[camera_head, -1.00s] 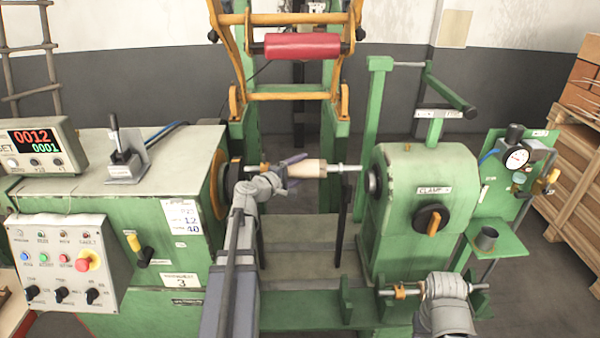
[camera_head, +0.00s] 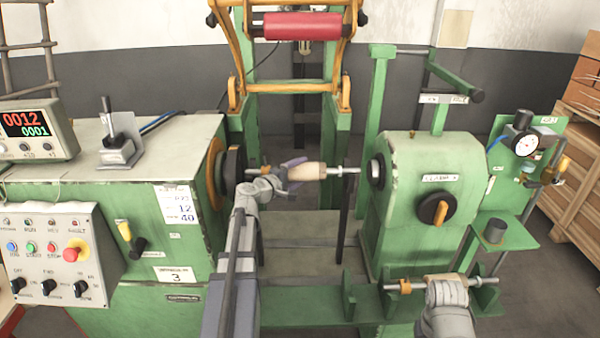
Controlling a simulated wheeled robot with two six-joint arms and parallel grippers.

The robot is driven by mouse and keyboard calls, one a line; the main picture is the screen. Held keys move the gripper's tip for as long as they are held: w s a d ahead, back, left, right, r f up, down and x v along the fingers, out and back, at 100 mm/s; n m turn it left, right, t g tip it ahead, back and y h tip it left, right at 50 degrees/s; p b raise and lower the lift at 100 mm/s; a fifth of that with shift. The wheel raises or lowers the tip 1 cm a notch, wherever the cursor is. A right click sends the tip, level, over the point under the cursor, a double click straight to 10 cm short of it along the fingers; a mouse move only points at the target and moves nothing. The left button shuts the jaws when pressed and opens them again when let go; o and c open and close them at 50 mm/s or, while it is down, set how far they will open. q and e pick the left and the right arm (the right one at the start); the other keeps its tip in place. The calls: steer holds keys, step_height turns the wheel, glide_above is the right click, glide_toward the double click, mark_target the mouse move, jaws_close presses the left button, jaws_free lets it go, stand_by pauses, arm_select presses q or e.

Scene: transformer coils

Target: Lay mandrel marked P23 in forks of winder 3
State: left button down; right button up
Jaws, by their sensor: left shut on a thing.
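A mandrel with a pale wooden body (camera_head: 308,171) and thin metal shaft is in my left gripper (camera_head: 285,177), which is shut on it. It lies level between the dark spindle chuck (camera_head: 232,170) and the clamp-side tailstock (camera_head: 412,195). Its marking cannot be read. Winder 3 is the green machine with a "3" plate (camera_head: 176,275). Low at the front are green fork brackets (camera_head: 348,297). A second shaft with an orange collar (camera_head: 405,287) and tan body lies across the right-hand brackets. My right gripper (camera_head: 446,285) is at this body; its fingers are hidden.
A red roller (camera_head: 302,26) hangs on an orange frame above. A control panel (camera_head: 57,258) and a counter display (camera_head: 35,131) stand at left. A gauge stand (camera_head: 525,180) and wooden crates (camera_head: 565,190) are at right. The bed between headstock and tailstock is mostly clear.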

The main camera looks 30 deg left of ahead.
mark_target(291, 177)
arm_select(q)
steer(key=shift+f, duration=0.2)
stand_by(0.6)
jaws_free()
steer(key=v, duration=0.8)
steer(key=shift+p, duration=0.4)
stand_by(0.5)
